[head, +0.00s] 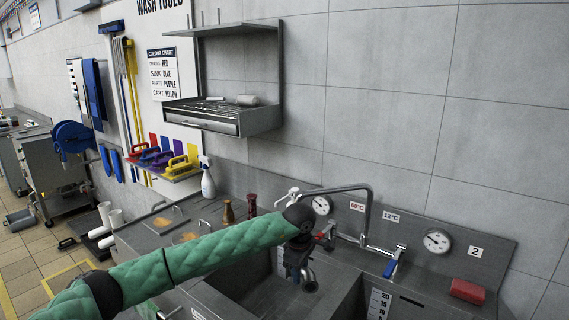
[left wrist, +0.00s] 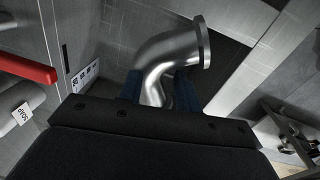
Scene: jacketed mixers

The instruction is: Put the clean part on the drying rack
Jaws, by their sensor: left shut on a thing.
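A bent metal pipe part (head: 309,281) with a flanged end is held over the sink; it fills the middle of the left wrist view (left wrist: 163,58) and looks bare and shiny there. My left gripper (head: 298,262) is shut on it, with the dark blue fingers on both sides of the pipe (left wrist: 158,92). A metal wall rack (head: 222,118), which looks like the drying rack, hangs above and left of the gripper. It carries a few small pale parts (head: 246,100) and has free room on its left. My right gripper is not in view.
The sink (head: 255,280) has a tap (head: 368,215), dials and a red block (head: 467,291) along its back.

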